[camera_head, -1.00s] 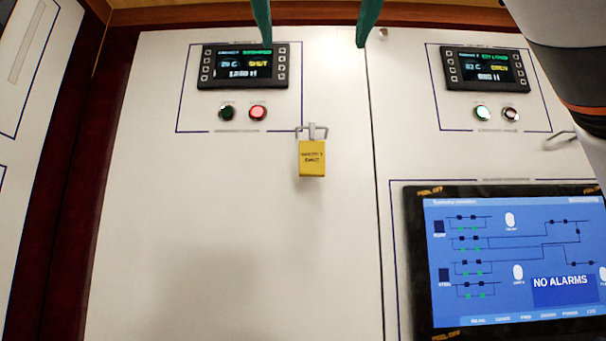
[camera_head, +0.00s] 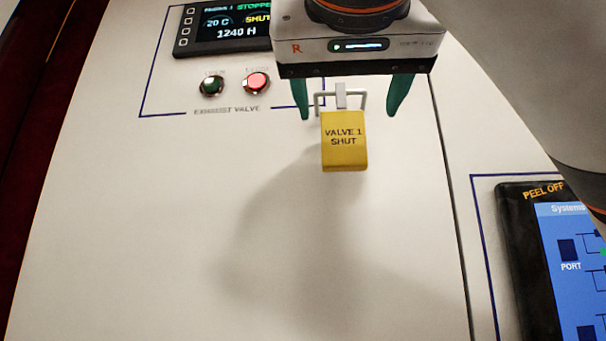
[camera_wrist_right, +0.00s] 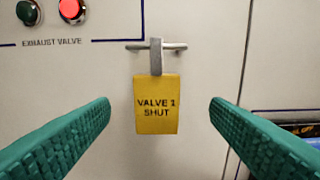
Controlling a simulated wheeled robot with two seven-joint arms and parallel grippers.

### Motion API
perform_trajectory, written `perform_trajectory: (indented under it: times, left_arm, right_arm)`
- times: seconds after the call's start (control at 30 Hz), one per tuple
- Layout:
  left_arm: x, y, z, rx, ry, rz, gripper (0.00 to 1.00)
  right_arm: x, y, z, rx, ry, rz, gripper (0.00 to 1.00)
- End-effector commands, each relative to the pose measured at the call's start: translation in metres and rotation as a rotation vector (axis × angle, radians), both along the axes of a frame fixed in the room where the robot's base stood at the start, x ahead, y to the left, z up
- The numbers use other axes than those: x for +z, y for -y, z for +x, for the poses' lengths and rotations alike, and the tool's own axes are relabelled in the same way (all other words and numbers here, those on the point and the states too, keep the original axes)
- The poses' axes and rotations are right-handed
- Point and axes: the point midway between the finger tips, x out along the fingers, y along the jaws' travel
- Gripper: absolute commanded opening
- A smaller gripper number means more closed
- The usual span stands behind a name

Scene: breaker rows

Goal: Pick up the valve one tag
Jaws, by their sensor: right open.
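The valve one tag (camera_head: 344,142) is yellow and reads "VALVE 1 SHUT". It hangs by a grey strap from a small metal bar handle (camera_head: 358,102) on the white panel. My right gripper (camera_head: 347,112) is open, with its green fingers on either side of the bar and the tag's top. In the right wrist view the tag (camera_wrist_right: 156,105) hangs centred between the two spread fingers (camera_wrist_right: 160,135), touching neither. My left gripper is not in view.
A display (camera_head: 222,27) and green (camera_head: 211,86) and red (camera_head: 257,83) buttons, labelled exhaust valve, are at upper left. A blue systems screen (camera_head: 572,265) is at lower right. The panel (camera_head: 150,230) below the tag is clear.

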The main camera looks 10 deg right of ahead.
Motion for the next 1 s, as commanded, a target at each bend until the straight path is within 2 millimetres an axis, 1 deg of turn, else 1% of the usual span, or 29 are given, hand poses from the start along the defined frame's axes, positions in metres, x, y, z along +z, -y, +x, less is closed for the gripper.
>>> perform_trajectory:
  times: [0.03, 0.17, 0.27, 0.37, 0.5, 0.6, 0.7, 0.9, 0.93, 1.0]
  left_arm:
    - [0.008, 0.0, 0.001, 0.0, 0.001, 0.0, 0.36]
    - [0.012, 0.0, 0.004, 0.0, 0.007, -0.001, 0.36]
    - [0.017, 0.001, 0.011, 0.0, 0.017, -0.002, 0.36]
    - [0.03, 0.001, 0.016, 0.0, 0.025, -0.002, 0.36]
    - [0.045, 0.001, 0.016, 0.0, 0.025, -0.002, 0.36]
    - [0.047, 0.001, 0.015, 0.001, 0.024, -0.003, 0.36]
    - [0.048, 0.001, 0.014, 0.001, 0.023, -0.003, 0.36]
    - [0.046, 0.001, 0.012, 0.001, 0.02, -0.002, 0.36]
    - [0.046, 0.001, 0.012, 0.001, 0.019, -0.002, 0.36]
    - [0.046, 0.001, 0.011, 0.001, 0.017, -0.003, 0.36]
  right_arm:
    - [0.003, 0.002, 0.007, 0.001, -0.004, 0.0, 0.71]
    - [0.001, 0.004, 0.015, 0.001, -0.001, 0.0, 0.71]
    - [0.002, 0.005, 0.02, 0.001, -0.001, -0.001, 0.71]
    - [0.005, 0.008, 0.031, 0.0, -0.002, 0.001, 0.71]
    - [0.005, 0.012, 0.049, 0.0, -0.002, 0.0, 0.71]
    - [0.003, 0.015, 0.06, -0.001, -0.001, 0.001, 0.71]
    - [0.001, 0.016, 0.066, 0.0, -0.001, 0.0, 0.71]
    - [0.0, 0.016, 0.066, 0.001, -0.001, 0.0, 0.71]
    - [0.0, 0.016, 0.066, 0.0, -0.001, 0.0, 0.69]
    - [0.0, 0.016, 0.066, 0.0, -0.001, 0.0, 0.58]
